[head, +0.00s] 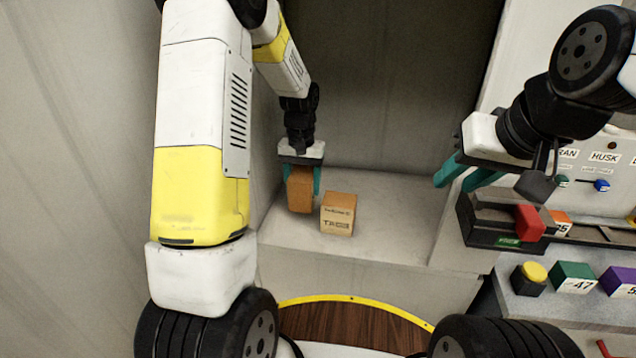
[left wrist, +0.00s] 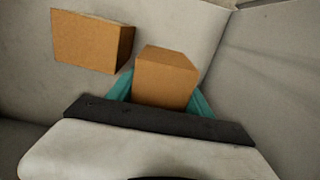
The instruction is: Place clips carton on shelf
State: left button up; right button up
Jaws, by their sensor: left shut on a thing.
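My left gripper (head: 302,188) is shut on a plain brown carton (head: 300,190), its teal fingers on either side. The held carton is low over the pale shelf (head: 390,225); I cannot tell whether it touches the surface. No lettering shows on it, so I cannot read whether it is the clips carton. It also shows between the fingers in the left wrist view (left wrist: 165,78). A second brown carton (head: 338,213), with lettering that looks like TAGS, stands on the shelf just right of it; the left wrist view shows it too (left wrist: 90,40). My right gripper (head: 457,182) is open and empty.
A panel labelled HUSK (head: 604,157) stands at the right, with a dark rail bearing a red block (head: 529,222) below it. A yellow button (head: 533,273) and green and purple blocks are lower right. The shelf right of the second carton is clear.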

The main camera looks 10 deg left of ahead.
pick_arm(q)
jog(key=shift+f, duration=2.05)
jog(key=o, duration=1.7)
jog(key=shift+f, duration=0.15)
